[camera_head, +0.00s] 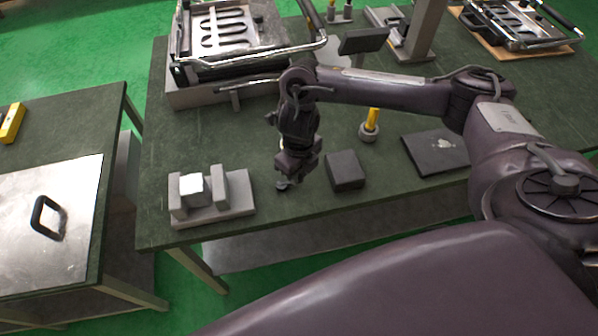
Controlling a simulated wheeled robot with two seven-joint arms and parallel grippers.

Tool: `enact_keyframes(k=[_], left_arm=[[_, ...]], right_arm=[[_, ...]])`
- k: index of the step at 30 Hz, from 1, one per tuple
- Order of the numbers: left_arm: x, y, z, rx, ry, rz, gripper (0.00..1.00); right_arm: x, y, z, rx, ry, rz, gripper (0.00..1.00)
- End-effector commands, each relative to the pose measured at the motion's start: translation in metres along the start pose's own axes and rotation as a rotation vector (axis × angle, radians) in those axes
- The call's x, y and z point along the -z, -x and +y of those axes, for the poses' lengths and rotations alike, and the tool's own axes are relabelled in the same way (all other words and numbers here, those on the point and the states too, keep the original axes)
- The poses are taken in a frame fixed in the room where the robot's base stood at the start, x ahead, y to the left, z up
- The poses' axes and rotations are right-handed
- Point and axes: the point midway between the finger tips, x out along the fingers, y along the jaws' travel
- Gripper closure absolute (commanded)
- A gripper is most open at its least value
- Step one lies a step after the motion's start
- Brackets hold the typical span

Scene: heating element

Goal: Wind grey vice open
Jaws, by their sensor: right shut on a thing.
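The grey vice (238,196) stands near the front left edge of the green table. A pale, whitish block (192,187) sits between its upright jaws. My right gripper (284,182) points down just to the right of the vice. It is shut on a small grey piece at the vice's right end, which looks like its handle; the fingers hide most of it. I cannot tell from this view how tightly the jaws grip the block. My left gripper is not in view.
A dark block (345,171) stands close to the right of my gripper. Behind it are a yellow-handled tool (371,124) and a dark flat plate (436,153). A metal fixture with a heating element (232,32) stands at the back left. A side table (70,110) is at left.

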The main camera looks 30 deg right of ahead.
Motion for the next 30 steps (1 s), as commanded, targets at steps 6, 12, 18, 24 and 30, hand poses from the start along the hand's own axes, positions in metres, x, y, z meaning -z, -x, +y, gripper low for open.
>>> enact_keyframes(k=[6, 12, 18, 24, 30], left_arm=[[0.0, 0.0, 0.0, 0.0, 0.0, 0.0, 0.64], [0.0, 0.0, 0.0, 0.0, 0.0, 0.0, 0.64], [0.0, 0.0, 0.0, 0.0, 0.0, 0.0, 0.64], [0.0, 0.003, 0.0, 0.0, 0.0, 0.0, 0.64], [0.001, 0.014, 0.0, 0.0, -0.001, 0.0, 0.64]], right_arm=[[-0.002, 0.002, -0.002, 0.003, 0.003, -0.005, 1.0], [-0.002, 0.002, -0.002, 0.004, 0.001, -0.006, 0.75], [-0.002, 0.001, -0.001, 0.002, 0.002, -0.004, 0.69], [-0.002, 0.007, -0.001, 0.002, 0.004, -0.005, 0.69], [-0.003, 0.038, -0.003, 0.005, 0.004, -0.008, 0.69]])
